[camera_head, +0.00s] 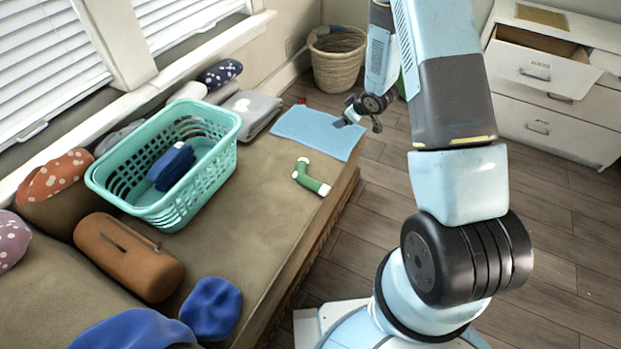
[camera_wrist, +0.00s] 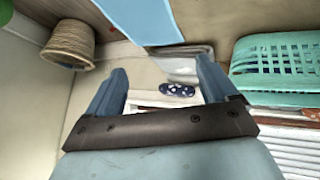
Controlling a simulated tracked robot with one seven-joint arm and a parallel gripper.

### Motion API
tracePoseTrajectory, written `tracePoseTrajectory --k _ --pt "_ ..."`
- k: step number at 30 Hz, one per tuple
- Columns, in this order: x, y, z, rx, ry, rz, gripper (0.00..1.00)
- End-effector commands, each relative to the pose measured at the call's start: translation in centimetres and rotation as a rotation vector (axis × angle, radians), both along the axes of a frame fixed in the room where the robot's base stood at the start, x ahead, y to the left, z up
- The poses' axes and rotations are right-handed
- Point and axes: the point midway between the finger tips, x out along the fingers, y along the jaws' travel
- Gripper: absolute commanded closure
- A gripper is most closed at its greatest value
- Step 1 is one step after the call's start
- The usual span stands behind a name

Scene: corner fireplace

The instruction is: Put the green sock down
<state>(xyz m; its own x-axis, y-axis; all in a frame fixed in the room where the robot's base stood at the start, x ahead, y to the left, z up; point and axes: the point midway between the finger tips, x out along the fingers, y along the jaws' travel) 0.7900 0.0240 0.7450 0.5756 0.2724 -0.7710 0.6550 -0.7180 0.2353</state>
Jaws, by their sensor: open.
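The green sock (camera_head: 312,179), green with white toe and heel parts, lies bent on the brown bench cushion (camera_head: 255,215) in the head view, near its right edge. My gripper (camera_head: 357,124) is over the far right part of the bench, by the light blue cloth (camera_head: 312,130), beyond the sock and apart from it. In the wrist view my gripper (camera_wrist: 161,73) has its two fingers spread with nothing between them. The sock is not visible in the wrist view.
A teal basket (camera_head: 107,188) holding a dark blue folded item (camera_head: 172,166) stands left of the sock. A brown roll (camera_head: 128,256) and blue cloths (camera_head: 211,308) lie nearer. A wicker basket (camera_head: 337,68) and white drawers (camera_head: 545,92) stand beyond. The cushion around the sock is clear.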

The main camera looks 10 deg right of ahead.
Motion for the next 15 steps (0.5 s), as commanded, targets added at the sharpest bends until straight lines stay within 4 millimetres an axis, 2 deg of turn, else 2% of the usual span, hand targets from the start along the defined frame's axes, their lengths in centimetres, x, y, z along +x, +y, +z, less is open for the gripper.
tracePoseTrajectory --k 1,6,12,15 --pt "-0.5 0.3 -2.2 0.014 0.013 0.027 0.14" --pt "-2.3 1.9 -8.5 0.077 0.037 0.12 0.14" --pt "-5.4 3.5 -15.0 0.165 0.07 0.215 0.14" --pt "-6.8 4.0 -17.2 0.203 0.083 0.248 0.14"
